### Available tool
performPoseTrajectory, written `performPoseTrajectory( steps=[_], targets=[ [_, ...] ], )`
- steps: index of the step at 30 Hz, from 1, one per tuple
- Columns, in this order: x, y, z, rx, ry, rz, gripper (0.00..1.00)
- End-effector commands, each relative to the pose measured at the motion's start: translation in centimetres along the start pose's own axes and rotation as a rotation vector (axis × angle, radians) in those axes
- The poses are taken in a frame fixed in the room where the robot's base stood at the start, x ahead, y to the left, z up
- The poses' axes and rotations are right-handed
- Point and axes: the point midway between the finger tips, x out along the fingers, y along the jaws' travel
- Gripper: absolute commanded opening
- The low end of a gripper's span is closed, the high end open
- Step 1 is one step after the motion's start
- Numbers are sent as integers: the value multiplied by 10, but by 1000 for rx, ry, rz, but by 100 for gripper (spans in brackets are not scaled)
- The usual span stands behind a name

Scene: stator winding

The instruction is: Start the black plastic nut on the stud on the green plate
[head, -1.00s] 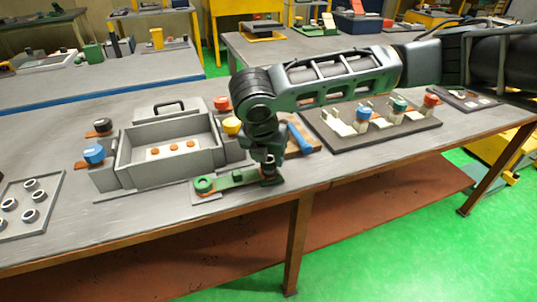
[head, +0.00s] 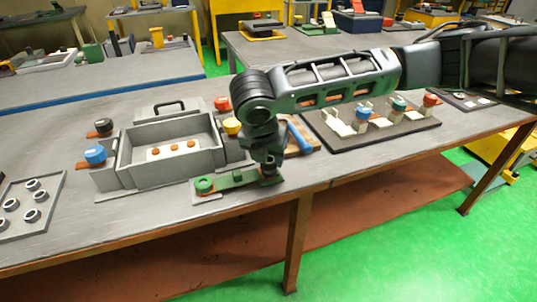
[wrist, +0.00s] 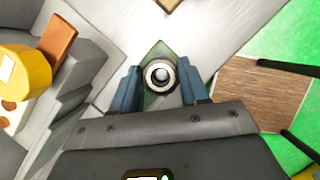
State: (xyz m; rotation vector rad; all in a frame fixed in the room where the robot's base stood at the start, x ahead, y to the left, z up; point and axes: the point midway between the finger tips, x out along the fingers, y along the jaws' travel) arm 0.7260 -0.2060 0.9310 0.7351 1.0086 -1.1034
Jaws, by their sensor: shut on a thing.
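The green plate (head: 222,183) lies near the front edge of the bench, with a round green boss at its left end. My gripper (head: 268,175) points down over the plate's right end. In the wrist view my gripper (wrist: 159,74) has its two blue-grey fingers either side of a black round nut (wrist: 160,76) and is shut on it. A pale round spot shows in the nut's middle; I cannot tell whether it is the stud's tip. Green plate shows behind the nut. The stud and the nut's underside are hidden, so thread contact cannot be told.
A grey open box (head: 170,175) with orange pieces stands left of the plate, with blue, black, red and yellow (head: 231,126) knobs around it. A dark fixture board (head: 375,138) lies to the right. A ring tray (head: 28,215) is far left.

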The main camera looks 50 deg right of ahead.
Motion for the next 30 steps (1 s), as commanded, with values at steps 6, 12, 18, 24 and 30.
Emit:
performPoseTrajectory(
  steps=[6, 12, 18, 24, 30],
  targets=[
    [0, 0, 0, 0, 0, 0, 15],
    [2, 0, -1, 0, 1, 0, 15],
    [6, 0, -3, 0, 1, 0, 15],
    [6, 0, -3, 0, 1, 0, 15],
    [6, 0, -3, 0, 0, 0, 15]
  ],
)
